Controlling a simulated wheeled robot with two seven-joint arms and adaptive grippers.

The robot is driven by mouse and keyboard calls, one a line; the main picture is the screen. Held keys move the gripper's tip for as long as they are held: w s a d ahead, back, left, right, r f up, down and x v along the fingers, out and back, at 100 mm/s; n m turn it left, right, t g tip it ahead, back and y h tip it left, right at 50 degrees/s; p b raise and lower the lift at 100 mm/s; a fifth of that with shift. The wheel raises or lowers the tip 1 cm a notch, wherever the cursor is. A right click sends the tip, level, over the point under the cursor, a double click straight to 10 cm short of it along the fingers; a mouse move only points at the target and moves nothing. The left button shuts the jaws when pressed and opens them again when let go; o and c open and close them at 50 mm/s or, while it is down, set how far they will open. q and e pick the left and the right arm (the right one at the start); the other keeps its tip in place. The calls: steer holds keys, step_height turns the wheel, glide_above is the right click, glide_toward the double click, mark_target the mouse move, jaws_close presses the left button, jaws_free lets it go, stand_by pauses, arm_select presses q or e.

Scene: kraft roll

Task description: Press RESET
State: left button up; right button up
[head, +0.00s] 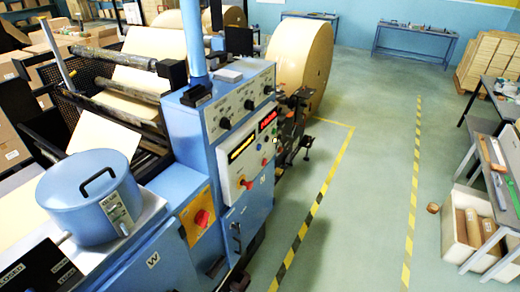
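The blue machine's control cabinet (222,115) stands left of centre. Its white front panel (232,172) carries an amber display (241,147), a red display (267,120), several small coloured buttons (265,161) and a red-orange knob (246,183). The button labels are too small to read, so I cannot tell which one is RESET. A red mushroom button (201,218) sits on an orange plate lower left of the panel. Black dials (225,123) are on the grey upper panel. Neither of my grippers is in view.
A blue round pot (90,195) sits on the machine at left. A large kraft roll (303,68) stands behind the cabinet. A bench (500,170) and a box of rolls (463,228) stand at far right.

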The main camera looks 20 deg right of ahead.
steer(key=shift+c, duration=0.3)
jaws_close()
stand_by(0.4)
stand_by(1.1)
